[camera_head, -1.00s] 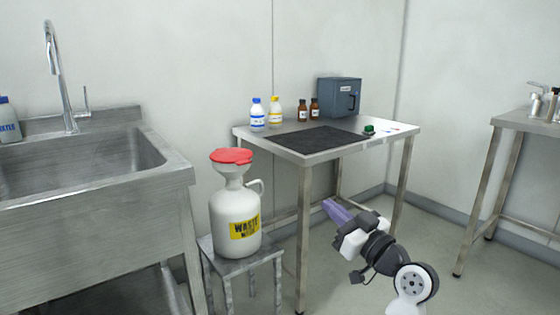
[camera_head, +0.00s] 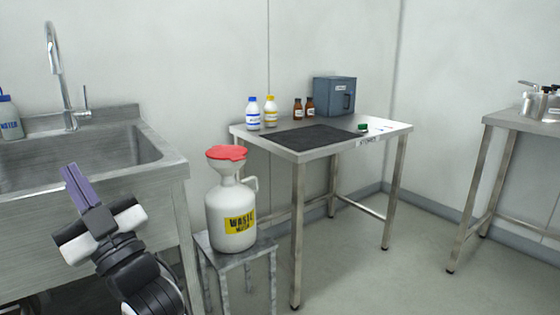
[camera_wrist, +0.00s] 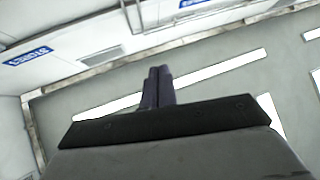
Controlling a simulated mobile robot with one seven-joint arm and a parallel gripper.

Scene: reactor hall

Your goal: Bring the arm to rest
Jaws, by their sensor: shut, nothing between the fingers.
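My gripper (camera_head: 80,187) is at the lower left of the head view, in front of the steel sink (camera_head: 160,172). Its purple fingers are together with nothing between them and point up. The rest of my arm runs down out of the bottom of the head view.
A white waste jug (camera_head: 229,212) with a red funnel lid stands on a small metal stool (camera_head: 237,258) right of my gripper. A steel table (camera_head: 345,143) holds a black mat, several bottles and a grey box (camera_head: 334,96). Another table (camera_head: 515,121) is at right. Floor between tables is clear.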

